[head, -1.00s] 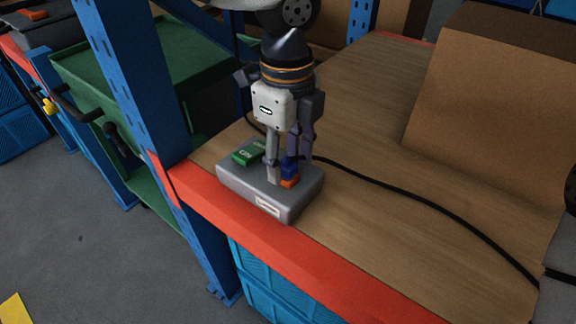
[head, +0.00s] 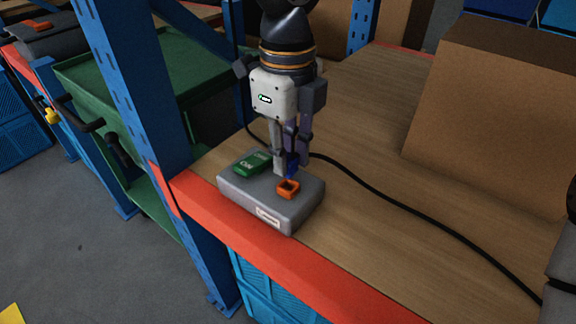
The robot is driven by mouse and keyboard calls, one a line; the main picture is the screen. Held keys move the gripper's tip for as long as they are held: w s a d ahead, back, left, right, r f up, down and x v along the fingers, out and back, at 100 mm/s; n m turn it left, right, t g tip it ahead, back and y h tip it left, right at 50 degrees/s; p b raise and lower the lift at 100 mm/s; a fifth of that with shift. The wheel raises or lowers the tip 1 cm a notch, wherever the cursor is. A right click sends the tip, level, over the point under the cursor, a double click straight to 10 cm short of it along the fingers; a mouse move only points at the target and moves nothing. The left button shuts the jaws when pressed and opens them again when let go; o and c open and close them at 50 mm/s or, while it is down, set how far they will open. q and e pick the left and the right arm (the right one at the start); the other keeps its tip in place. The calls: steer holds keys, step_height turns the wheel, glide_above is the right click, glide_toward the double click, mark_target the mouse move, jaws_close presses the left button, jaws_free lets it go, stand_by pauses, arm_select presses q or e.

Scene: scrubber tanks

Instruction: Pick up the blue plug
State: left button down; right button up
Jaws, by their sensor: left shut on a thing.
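The blue plug (head: 293,165) is between the fingertips of my left gripper (head: 288,166), which is shut on it. The fingers hide part of the plug. It is held just above and behind the orange socket (head: 288,189), whose dark opening is now visible. The socket sits on a grey box (head: 245,200) with a green ON switch (head: 252,163) on its left side and a white label on its front.
The grey box stands at the red front edge (head: 260,244) of a wooden table. A black cable (head: 400,200) runs across the tabletop. A large cardboard box (head: 490,110) stands at the right. A blue post (head: 135,100) rises at the left, beside a green cart (head: 170,75).

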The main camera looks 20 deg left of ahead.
arm_select(q)
steer(key=s+a+r, duration=0.3)
steer(key=s+r, duration=0.6)
steer(key=s, duration=0.4)
steer(key=shift+s+a+r+p, duration=0.15)
steer(key=shift+s+r+p, duration=0.1)
steer(key=shift+r+p, duration=0.1)
